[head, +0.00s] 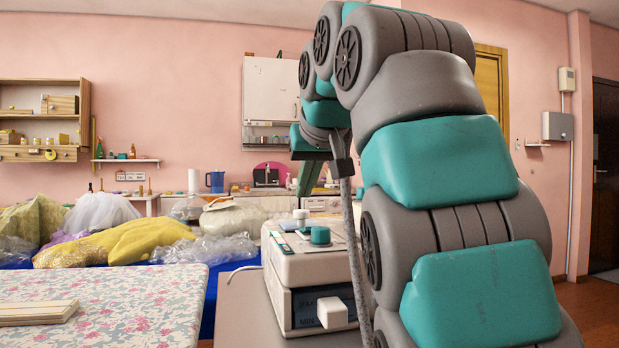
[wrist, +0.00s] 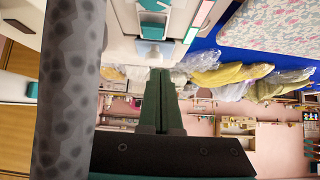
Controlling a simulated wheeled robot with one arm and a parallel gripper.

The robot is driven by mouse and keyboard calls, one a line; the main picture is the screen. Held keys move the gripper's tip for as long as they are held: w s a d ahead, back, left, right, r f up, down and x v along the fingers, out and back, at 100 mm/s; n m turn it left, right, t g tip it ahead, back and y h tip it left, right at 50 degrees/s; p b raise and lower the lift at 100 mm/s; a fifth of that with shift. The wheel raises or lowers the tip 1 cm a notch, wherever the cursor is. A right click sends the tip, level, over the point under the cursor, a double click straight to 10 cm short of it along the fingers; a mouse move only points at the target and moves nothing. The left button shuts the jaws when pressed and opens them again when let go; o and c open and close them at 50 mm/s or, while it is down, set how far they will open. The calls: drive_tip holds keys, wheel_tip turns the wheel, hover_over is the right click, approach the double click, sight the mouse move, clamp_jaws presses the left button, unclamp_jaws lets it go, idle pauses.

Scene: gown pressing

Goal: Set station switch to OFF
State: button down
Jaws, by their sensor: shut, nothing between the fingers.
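The station (head: 290,268) is a white box on a grey stand in the head view. Its top has a teal knob (head: 320,236), a small white knob (head: 300,214) and a strip of small panels. A white block-like control (head: 332,312) sticks out of its dark front panel, beside lettering that includes "MIN". I cannot tell which part is the station switch or read its setting. My gripper (head: 304,194) points down above the station's back part, its green fingers partly hidden by my arm. In the wrist view my gripper (wrist: 160,72) is shut and empty, with part of the station (wrist: 125,18) beyond its tips.
A floral-covered table (head: 150,290) with a wooden board (head: 38,312) stands at the left. Yellow and plastic-wrapped garments (head: 125,242) lie on a blue surface behind it. My arm covers much of the right side. A grey hose hangs close to the station.

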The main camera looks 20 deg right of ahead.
sight(301, 229)
drive_tip(key=shift+w+f, duration=0.45)
drive_tip(key=shift+f, duration=0.05)
drive_tip(key=shift+s+f+b, duration=0.35)
drive_tip(key=shift+s+f, duration=0.35)
drive_tip(key=shift+f, duration=0.35)
drive_tip(key=shift+s+f, duration=0.25)
drive_tip(key=shift+f, duration=0.35)
